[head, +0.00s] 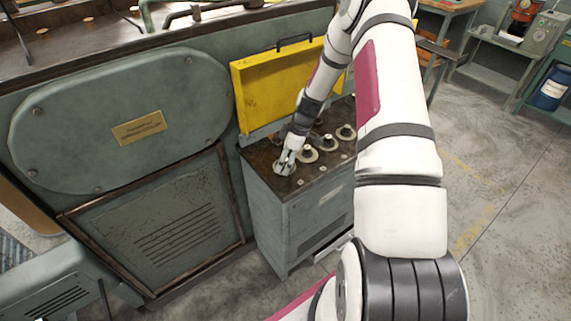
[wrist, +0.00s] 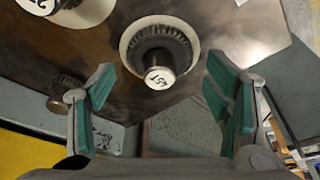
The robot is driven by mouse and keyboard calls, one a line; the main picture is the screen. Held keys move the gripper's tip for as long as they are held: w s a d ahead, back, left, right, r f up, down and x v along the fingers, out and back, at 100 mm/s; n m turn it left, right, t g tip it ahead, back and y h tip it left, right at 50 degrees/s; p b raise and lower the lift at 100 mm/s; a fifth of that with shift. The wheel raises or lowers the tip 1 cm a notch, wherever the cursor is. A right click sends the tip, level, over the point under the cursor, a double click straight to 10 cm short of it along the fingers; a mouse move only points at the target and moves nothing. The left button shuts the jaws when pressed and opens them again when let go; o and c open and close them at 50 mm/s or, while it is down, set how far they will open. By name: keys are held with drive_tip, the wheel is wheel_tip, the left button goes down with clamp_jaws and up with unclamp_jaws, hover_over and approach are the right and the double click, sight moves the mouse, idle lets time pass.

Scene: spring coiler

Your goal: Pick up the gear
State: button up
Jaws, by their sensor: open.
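A dark toothed gear (wrist: 158,45) sits on a round pale disc, with a white numbered cap on its shaft. It lies ahead of and between the fingers of my gripper (wrist: 160,72) in the wrist view. The two green-padded fingers are spread wide and hold nothing; I cannot tell how far they are from the gear. In the head view my gripper (head: 286,163) is low over the front left part of the cabinet's dark top (head: 310,184), largely covering the spot under it. Several more gears (head: 308,155) stand on pale discs to its right.
A raised yellow lid (head: 270,85) stands behind the cabinet top. A large green machine (head: 120,120) borders the left. A dark knob-like part (wrist: 62,105) is left of the fingers in the wrist view. Open floor (head: 500,200) lies to the right.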

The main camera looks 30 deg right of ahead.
drive_tip(key=shift+f, duration=0.35)
drive_tip(key=shift+c, duration=0.2)
drive_tip(key=shift+w, duration=0.1)
drive_tip(key=c, duration=1.5)
drive_tip(key=shift+o, duration=0.2)
drive_tip(key=shift+r, duration=0.1)
drive_tip(key=shift+r, duration=0.5)
drive_tip(key=shift+s+a+r+b, duration=0.15)
drive_tip(key=shift+s+r, duration=0.1)
drive_tip(key=shift+r, duration=0.4)
drive_tip(key=shift+s+a+r+b, duration=0.15)
drive_tip(key=shift+s+r, duration=0.1)
drive_tip(key=shift+r, duration=0.35)
drive_tip(key=s+a+r, duration=0.1)
drive_tip(key=s+a, duration=0.6)
drive_tip(key=s, duration=0.5)
drive_tip(key=shift+s+a+r+p, duration=0.15)
drive_tip(key=shift+r+p, duration=0.4)
drive_tip(key=shift+r, duration=0.4)
drive_tip(key=shift+s+r+p, duration=0.2)
drive_tip(key=shift+r+p, duration=0.4)
drive_tip(key=shift+r, duration=0.3)
drive_tip(key=shift+s+a+r+p, duration=0.15)
drive_tip(key=shift+r+p, duration=0.4)
drive_tip(key=shift+r, duration=0.4)
